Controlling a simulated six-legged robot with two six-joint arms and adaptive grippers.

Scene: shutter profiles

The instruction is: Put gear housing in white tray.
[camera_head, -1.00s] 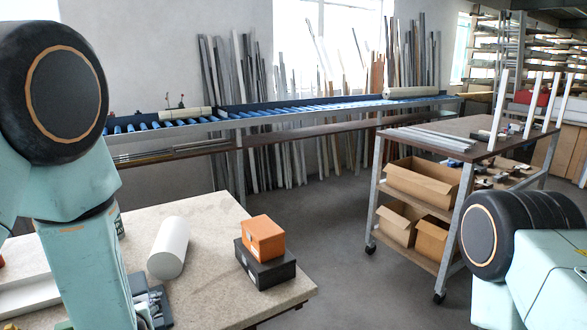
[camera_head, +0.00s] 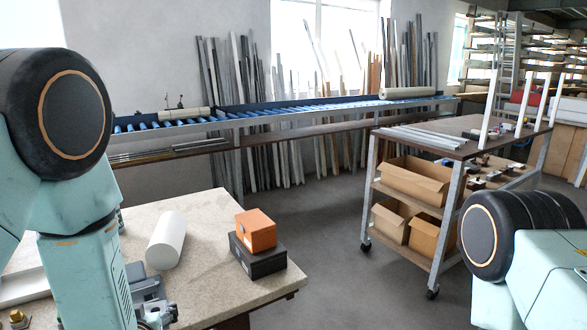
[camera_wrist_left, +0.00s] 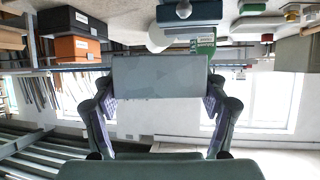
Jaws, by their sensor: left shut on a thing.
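My left gripper (camera_wrist_left: 158,105) is shut on a grey, block-like part, which I take for the gear housing (camera_wrist_left: 160,76); its fingers press on both sides in the left wrist view. In the head view the left gripper (camera_head: 148,292) shows only partly, low at the left above the table, with bits of grey metal by it. The white tray (camera_head: 24,287) shows in part at the left edge of the head view, largely hidden behind my left arm. My right arm enters at lower right; its gripper is out of view.
On the stone-topped table (camera_head: 205,262) stand a white cylinder (camera_head: 167,240) and an orange box (camera_head: 256,230) on a black box (camera_head: 258,262). A green container (camera_wrist_left: 203,42) shows in the left wrist view. A trolley (camera_head: 455,158) with cardboard boxes stands right, across open floor.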

